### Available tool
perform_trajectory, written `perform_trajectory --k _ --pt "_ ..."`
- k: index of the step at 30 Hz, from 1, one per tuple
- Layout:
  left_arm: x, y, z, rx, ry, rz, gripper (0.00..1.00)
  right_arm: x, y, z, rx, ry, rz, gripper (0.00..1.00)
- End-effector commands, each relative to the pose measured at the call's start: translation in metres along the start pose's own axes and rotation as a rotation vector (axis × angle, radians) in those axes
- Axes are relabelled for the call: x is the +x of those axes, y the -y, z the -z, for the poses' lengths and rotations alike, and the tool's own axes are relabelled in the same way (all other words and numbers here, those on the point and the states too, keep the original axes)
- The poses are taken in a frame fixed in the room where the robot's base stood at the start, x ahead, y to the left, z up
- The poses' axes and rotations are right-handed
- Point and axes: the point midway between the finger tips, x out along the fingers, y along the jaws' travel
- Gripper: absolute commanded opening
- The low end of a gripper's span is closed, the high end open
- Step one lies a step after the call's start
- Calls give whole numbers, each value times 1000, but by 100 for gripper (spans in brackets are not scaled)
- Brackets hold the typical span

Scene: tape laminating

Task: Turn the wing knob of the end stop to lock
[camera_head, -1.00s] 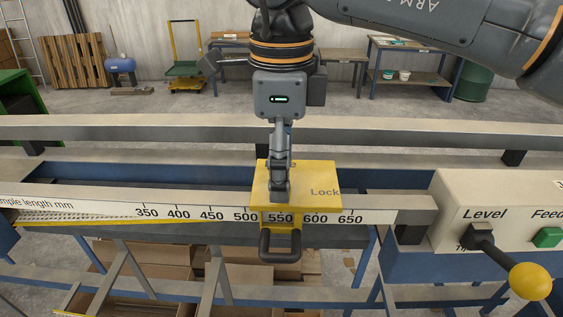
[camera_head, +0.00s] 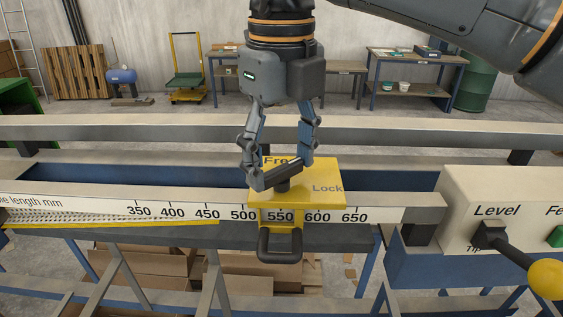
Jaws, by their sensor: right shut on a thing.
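The yellow end stop (camera_head: 318,203) sits on the scale rail, around the 550 mark, with a black loop handle (camera_head: 280,257) hanging at its front. Its top carries the words "Free" at the back left and "Lock" at the right. The dark wing knob (camera_head: 279,176) stands on top and lies slantwise, its right end farther back, aimed at neither word exactly. My right gripper (camera_head: 278,174) comes down from above, with one finger at each end of the knob, shut on it. My left gripper is not in view.
The white scale rail (camera_head: 190,209) runs across the front, with a parallel rail (camera_head: 400,138) behind. At the right stands a control box (camera_head: 465,200) with a "Level" lever and yellow ball (camera_head: 547,279). Cardboard boxes (camera_head: 255,262) lie below.

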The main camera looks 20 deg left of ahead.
Motion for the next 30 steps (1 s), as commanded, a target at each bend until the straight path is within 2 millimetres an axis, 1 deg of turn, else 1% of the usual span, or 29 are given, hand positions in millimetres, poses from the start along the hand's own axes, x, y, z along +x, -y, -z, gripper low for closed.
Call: perform_trajectory --k 1,9,18,24,30 --pt "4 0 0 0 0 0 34 2 0 0 45 -1 1 32" --pt "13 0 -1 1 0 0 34 2 0 0 301 0 1 32" --pt "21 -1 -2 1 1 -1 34 1 0 0 545 -1 1 32" --pt "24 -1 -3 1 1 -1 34 1 0 0 656 -1 1 32" --pt "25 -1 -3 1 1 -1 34 1 0 0 719 -1 1 32"
